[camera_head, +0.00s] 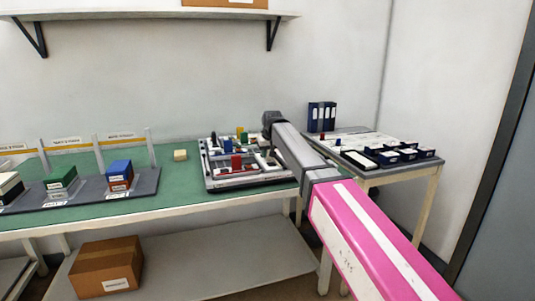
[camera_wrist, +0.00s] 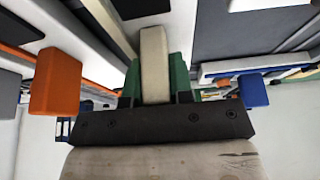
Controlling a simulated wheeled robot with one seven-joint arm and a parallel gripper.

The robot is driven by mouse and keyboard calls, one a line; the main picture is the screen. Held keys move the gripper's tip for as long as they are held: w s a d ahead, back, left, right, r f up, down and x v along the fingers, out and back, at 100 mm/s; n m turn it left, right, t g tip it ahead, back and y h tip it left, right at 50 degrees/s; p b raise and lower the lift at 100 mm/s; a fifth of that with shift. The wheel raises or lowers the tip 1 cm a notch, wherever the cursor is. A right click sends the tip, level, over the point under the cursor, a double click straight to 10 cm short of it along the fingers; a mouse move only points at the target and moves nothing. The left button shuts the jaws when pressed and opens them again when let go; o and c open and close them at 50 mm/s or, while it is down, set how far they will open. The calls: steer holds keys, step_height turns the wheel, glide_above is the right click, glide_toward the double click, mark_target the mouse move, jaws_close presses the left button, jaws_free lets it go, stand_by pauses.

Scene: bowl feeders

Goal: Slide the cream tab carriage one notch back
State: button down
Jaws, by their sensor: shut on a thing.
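The cream tab (camera_wrist: 154,52) stands in the middle of the wrist view. My gripper (camera_wrist: 155,82), with green fingers on a dark bar, is shut on it, one finger on each side. The tab's foot and its carriage cannot be made out clearly. In the head view a grey slide fixture (camera_head: 212,182) with several coloured tabs lies on the green bench top. My arm reaches over its right side and hides part of it. My fingers cannot be made out there.
In the wrist view an orange tab (camera_wrist: 56,80) stands to the left and a blue tab (camera_wrist: 253,90) to the right, both apart from my fingers. A rack with coloured blocks (camera_head: 118,172) stands left on the bench. A side table (camera_head: 372,172) holds dark boxes.

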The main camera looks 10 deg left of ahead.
steer(key=w+a, duration=0.1)
steer(key=w, duration=0.1)
steer(key=w+a, duration=0.2)
steer(key=w, duration=0.1)
steer(key=w+a, duration=0.2)
steer(key=w, duration=0.1)
steer(key=shift+w, duration=0.2)
steer(key=c, duration=1)
jaws_free()
steer(key=v, duration=1)
steer(key=shift+s+r, duration=0.2)
steer(key=shift+r, duration=0.2)
steer(key=shift+s, duration=0.15)
